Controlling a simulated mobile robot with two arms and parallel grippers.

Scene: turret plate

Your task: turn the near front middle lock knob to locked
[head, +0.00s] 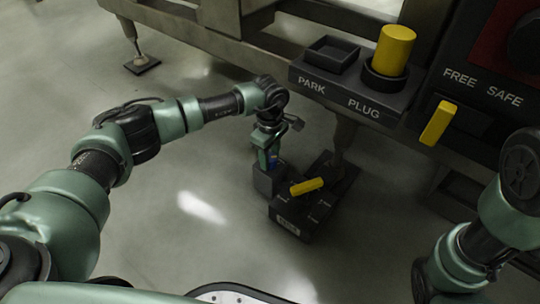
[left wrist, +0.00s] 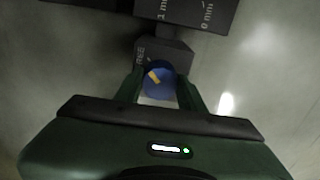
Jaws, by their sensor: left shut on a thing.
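A blue round lock knob (left wrist: 158,82) with a yellow mark sits on a small dark block (left wrist: 172,53). The block has the letters "REE" showing on its left side in the left wrist view; the rest of the word is hidden. My left gripper (left wrist: 160,92) is shut on the knob, one finger on each side. In the head view my left gripper (head: 267,160) reaches down onto the same block (head: 268,181), and only a little blue shows there. My right arm is at the right edge of the head view, but its gripper does not show.
A dark box (head: 290,225) with a yellow bar (head: 307,186) stands beside the small block. Above are a shelf marked PARK and PLUG (head: 335,92), a yellow cylinder (head: 394,50) and a FREE/SAFE panel with a yellow lever (head: 438,123). The floor (head: 160,240) at left is clear.

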